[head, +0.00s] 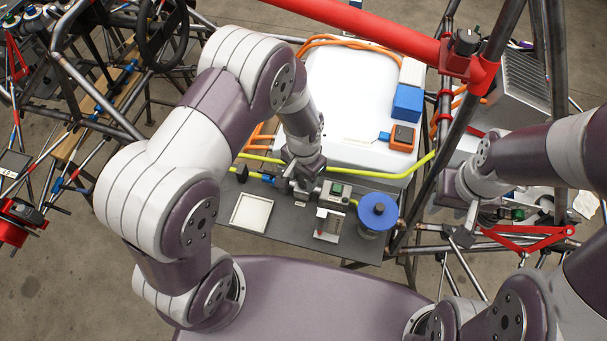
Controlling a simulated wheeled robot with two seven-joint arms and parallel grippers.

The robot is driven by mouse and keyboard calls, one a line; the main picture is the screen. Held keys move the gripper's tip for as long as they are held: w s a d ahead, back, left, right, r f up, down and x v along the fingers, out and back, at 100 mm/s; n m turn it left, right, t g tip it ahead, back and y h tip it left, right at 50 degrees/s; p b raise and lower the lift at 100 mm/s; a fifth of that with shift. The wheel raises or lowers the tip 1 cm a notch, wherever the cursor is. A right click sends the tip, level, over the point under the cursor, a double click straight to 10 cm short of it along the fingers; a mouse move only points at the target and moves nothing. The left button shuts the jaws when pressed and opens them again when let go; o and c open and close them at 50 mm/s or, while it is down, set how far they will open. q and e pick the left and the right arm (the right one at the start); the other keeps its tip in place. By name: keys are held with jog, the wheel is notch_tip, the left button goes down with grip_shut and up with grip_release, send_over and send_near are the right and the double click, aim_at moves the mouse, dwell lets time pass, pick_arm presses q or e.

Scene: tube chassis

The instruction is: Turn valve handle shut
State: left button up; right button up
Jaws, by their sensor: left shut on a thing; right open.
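My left gripper (301,184) points down at the yellow line (275,160) over the grey board and is shut on what appears to be the valve handle. The jaws and wrist hide most of the handle, so its angle cannot be told. A blue fitting (267,179) sits just left of the jaws, and a grey block with a green top (336,189) sits just right of them. My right gripper (466,222) is open and empty at the right, beside the chassis tubes and away from the valve.
The grey board (285,235) carries a white square tray (251,212), a small upright device (328,224) and a blue-topped canister (378,210). A white case (350,90) stands behind. A red tube (365,28) crosses above, and dark chassis tubes stand near my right arm.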

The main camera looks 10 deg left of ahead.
pick_arm(q)
jog(key=m, duration=0.7)
jog(key=shift+w, duration=0.1)
jog(key=m, duration=0.5)
jog(key=shift+m, duration=0.4)
dwell(0.3)
jog(key=o, duration=0.8)
notch_tip(320, 180, up, 13)
jog(key=b, duration=0.2)
jog(key=shift+f+b, duration=0.1)
jog(key=shift+b, duration=0.25)
